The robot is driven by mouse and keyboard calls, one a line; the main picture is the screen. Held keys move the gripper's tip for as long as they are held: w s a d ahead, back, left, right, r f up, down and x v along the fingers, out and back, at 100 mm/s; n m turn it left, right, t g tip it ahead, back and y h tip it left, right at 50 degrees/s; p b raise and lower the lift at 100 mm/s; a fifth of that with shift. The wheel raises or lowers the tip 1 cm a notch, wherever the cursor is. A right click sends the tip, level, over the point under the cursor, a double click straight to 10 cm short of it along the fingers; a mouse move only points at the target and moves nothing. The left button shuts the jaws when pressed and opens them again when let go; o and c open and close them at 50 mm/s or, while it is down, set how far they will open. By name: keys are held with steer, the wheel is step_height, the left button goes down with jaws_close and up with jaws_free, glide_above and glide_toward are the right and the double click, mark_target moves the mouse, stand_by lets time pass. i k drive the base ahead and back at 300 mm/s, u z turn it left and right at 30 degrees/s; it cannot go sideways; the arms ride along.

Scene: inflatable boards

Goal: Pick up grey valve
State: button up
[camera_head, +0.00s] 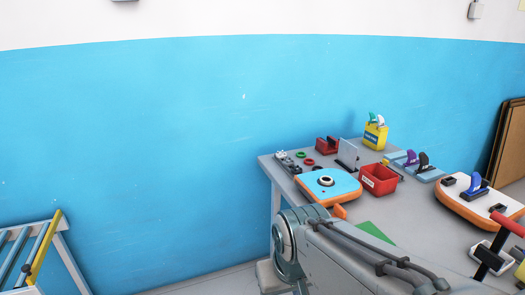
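Several small grey and dark parts (287,161) sit at the back left corner of the grey table, beside green and red rings. They look like valves, but they are too small to tell which one is the grey valve. A blue-topped board piece with orange sides (345,190) lies in front of them, with a round dark and white fitting (326,181) on top. My arm comes in from the lower right and covers part of the table's front. My gripper does not show.
A red bin (379,180), a second red container (326,145) and a yellow box (375,136) holding fins stand on the table (408,217). A white-topped board with a blue fin (460,200) and a red-handled pump (490,259) are at right. A rack (45,250) stands at lower left.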

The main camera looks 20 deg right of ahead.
mark_target(288, 162)
steer(key=i, duration=1.75)
steer(key=z, duration=0.5)
